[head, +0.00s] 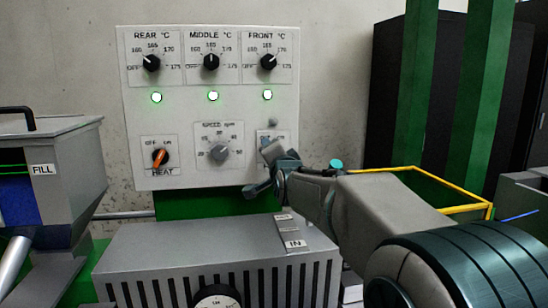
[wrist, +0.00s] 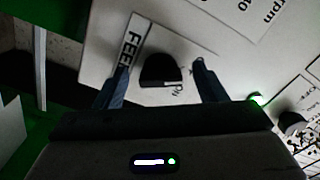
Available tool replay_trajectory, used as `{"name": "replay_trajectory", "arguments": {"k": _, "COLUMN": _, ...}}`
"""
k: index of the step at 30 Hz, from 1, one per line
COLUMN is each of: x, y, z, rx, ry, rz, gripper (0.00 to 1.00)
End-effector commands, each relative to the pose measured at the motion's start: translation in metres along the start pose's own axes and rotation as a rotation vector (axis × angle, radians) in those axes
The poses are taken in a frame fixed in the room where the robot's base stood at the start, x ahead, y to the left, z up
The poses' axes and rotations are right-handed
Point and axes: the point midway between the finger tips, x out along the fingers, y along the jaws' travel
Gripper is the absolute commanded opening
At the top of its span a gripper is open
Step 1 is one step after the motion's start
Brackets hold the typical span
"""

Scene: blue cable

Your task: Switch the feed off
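The feed switch shows in the wrist view as a black knob (wrist: 162,70) on the white panel, beside a label reading FEED (wrist: 133,42). I cannot tell which way the knob points. My gripper (wrist: 163,67) is open, one finger on each side of the knob, with gaps showing. I cannot tell how deep the fingers reach. In the head view my gripper (head: 268,168) is at the panel's lower right and hides the knob; part of the switch plate (head: 267,135) shows.
The panel (head: 180,115) also carries an orange HEAT knob (head: 160,157), a grey SPEED dial (head: 221,153) and three temperature dials with lit green lamps (head: 213,96). A grey slotted housing (head: 170,262) stands below. A FILL hopper (head: 60,150) is at left, a yellow-edged bin (head: 470,209) at right.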

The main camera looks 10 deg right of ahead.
Motion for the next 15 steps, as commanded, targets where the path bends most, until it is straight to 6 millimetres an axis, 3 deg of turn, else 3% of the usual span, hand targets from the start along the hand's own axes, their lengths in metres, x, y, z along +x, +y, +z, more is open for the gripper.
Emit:
{"name": "replay_trajectory", "arguments": {"k": 9, "x": -0.002, "y": -0.001, "z": 0.0, "rx": 0.002, "ry": 0.001, "rz": -0.001, "gripper": 0.64}}
{"name": "replay_trajectory", "arguments": {"k": 15, "x": -0.023, "y": -0.001, "z": 0.0, "rx": 0.0, "ry": 0.002, "rz": -0.002, "gripper": 0.64}}
